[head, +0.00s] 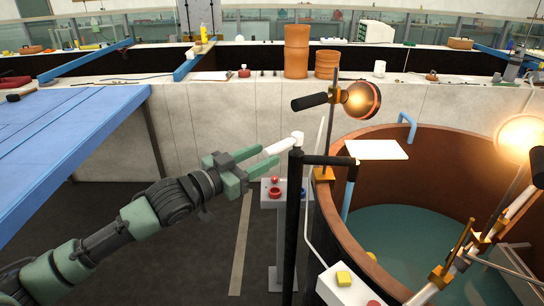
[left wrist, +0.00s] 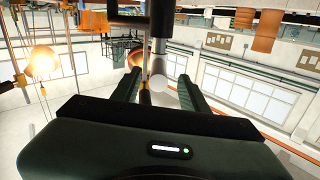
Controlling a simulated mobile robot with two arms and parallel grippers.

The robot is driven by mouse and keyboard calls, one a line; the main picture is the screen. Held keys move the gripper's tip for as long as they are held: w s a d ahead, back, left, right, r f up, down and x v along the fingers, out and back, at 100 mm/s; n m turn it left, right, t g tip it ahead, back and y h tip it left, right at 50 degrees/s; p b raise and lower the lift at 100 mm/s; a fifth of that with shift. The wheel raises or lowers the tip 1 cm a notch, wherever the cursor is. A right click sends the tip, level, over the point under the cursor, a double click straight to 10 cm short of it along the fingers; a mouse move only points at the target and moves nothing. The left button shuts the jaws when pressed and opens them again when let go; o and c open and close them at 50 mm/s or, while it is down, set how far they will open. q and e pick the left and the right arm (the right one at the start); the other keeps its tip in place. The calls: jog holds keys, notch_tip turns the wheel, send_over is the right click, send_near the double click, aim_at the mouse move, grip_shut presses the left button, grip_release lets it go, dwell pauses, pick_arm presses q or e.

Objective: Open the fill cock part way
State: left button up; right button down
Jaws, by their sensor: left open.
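The fill cock's pale lever (head: 284,146) sits at the top of a black standpipe (head: 293,215), whose spout (head: 330,160) reaches right over the rim of a round brown tank (head: 362,262). The lever points left toward my left gripper (head: 250,164). That gripper is open, with its green fingers at the lever's free end. In the left wrist view, the lever's round pale end (left wrist: 158,83) shows between the two dark fingers (left wrist: 157,90), with gaps on both sides. I cannot tell whether a finger touches it. My right gripper is not in view.
Two lit lamps (head: 361,100) stand on the tank rim, which holds greenish water (head: 400,225). A pedestal with red buttons (head: 275,192) is behind the standpipe. A blue table (head: 60,130) stands left. A pale wall with pots (head: 297,50) crosses behind.

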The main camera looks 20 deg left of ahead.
pick_arm(q)
jog(key=shift+b+v, duration=0.3)
jog(key=shift+v, duration=0.9)
jog(key=shift+s+a, duration=0.1)
jog(key=shift+s, duration=0.25)
